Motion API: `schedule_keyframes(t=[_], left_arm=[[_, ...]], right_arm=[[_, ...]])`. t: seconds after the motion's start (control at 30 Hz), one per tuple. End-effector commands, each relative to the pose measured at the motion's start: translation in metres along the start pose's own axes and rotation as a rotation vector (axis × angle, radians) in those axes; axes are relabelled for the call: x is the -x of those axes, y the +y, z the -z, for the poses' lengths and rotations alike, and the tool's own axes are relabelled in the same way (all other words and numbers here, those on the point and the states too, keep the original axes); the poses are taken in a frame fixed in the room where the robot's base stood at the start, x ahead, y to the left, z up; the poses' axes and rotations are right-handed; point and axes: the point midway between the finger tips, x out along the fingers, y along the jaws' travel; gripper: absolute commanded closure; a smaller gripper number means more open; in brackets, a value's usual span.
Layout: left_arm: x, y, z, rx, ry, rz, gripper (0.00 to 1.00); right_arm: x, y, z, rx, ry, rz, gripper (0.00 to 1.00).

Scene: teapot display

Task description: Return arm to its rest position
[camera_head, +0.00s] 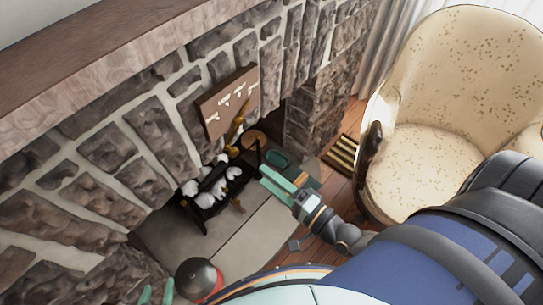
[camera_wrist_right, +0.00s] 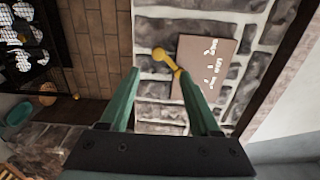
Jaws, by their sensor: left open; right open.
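My right gripper (camera_head: 276,184) reaches in from the lower right in the head view, above the hearth. Its green fingers are open, and nothing sits between them in the right wrist view (camera_wrist_right: 158,72). In that view a yellow object (camera_wrist_right: 166,60) shows beyond the fingertips against the stone wall. My left gripper (camera_head: 157,291) shows only as two separated green fingertips at the bottom left of the head view. It is open; the rest of it is out of frame.
A black rack (camera_head: 207,200) with white pieces stands by the stone fireplace (camera_head: 110,150), near a brown board (camera_head: 228,103). A teal dish (camera_head: 277,158) lies behind my right gripper. A cream armchair (camera_head: 420,165) stands right. A dark round object (camera_head: 197,277) is near my left gripper.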

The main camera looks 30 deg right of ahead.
Motion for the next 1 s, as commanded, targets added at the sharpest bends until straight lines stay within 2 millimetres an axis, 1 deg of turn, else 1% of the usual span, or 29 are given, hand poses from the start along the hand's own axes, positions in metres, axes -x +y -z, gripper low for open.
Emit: schedule_keyframes(t=[0.13, 0.67, 0.77, 0.83, 0.87, 1.0], left_arm=[[0.000, 0.000, 0.000, 0.000, 0.000, 0.000, 0.42], [0.001, 0.000, 0.001, 0.000, 0.000, 0.000, 0.42], [0.004, 0.000, 0.005, 0.000, 0.000, 0.000, 0.42], [0.008, 0.001, 0.009, 0.000, 0.000, 0.000, 0.42], [0.010, 0.001, 0.011, 0.000, 0.000, 0.000, 0.42], [0.020, 0.001, 0.022, 0.000, 0.000, 0.000, 0.42]], right_arm=[[0.004, 0.000, 0.000, 0.000, 0.000, 0.000, 0.37], [0.004, 0.000, -0.002, 0.014, -0.003, -0.005, 0.37], [0.003, 0.000, -0.010, 0.103, -0.022, -0.035, 0.37], [0.003, 0.004, -0.019, 0.227, -0.049, -0.080, 0.37], [0.003, 0.006, -0.024, 0.295, -0.065, -0.106, 0.37], [0.009, 0.023, -0.040, 0.673, -0.159, -0.254, 0.37]])
